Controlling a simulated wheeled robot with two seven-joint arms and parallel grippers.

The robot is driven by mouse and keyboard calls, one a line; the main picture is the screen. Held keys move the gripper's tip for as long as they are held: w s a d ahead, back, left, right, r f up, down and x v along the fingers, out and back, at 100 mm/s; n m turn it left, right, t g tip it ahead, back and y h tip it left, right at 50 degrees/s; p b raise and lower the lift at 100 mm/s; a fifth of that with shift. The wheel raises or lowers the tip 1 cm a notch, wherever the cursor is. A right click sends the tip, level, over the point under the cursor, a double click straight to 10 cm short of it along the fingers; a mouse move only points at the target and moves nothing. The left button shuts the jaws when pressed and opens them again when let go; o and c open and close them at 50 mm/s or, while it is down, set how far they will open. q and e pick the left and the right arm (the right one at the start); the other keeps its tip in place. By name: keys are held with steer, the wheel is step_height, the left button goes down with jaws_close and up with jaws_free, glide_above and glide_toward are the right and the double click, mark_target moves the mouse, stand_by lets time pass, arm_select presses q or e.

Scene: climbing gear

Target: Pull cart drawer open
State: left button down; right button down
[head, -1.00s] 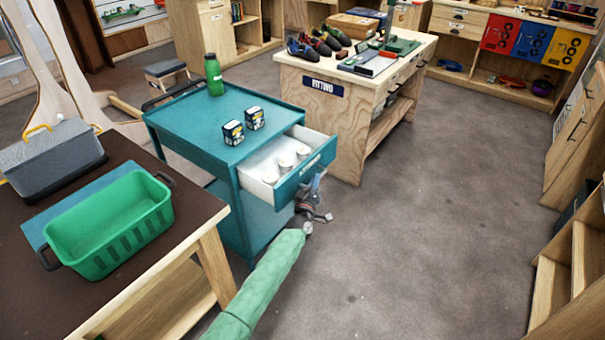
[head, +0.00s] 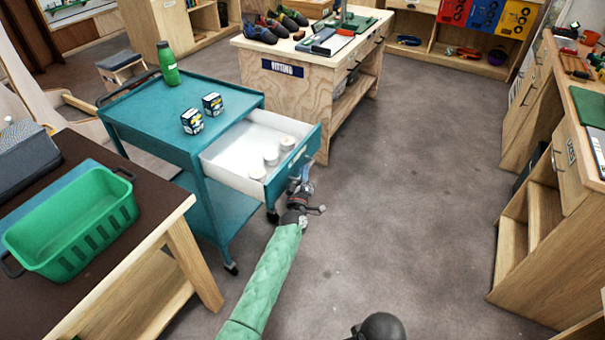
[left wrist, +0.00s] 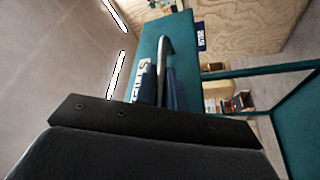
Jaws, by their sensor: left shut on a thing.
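The teal cart (head: 160,122) stands left of centre in the head view. Its drawer (head: 291,167) is pulled well out to the right, and several white round items (head: 271,157) lie in its white inside. My left gripper (head: 303,180) is at the drawer's front, shut on the drawer handle. In the left wrist view the metal handle (left wrist: 163,62) runs between the dark fingers, against the teal drawer front (left wrist: 178,38) with its white label.
A green bottle (head: 168,64) and two small boxes (head: 212,104) stand on the cart top. A table with a green basket (head: 70,222) is at the left. A wooden bench (head: 300,85) stands behind the drawer. Grey floor to the right is clear.

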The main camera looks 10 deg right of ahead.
arm_select(q)
steer(key=c, duration=1.8)
jaws_free()
steer(key=shift+f, duration=0.1)
steer(key=shift+o, duration=0.2)
arm_select(e)
steer(key=shift+s+a+f, duration=0.1)
steer(key=shift+s, duration=0.1)
steer(key=shift+w, duration=0.1)
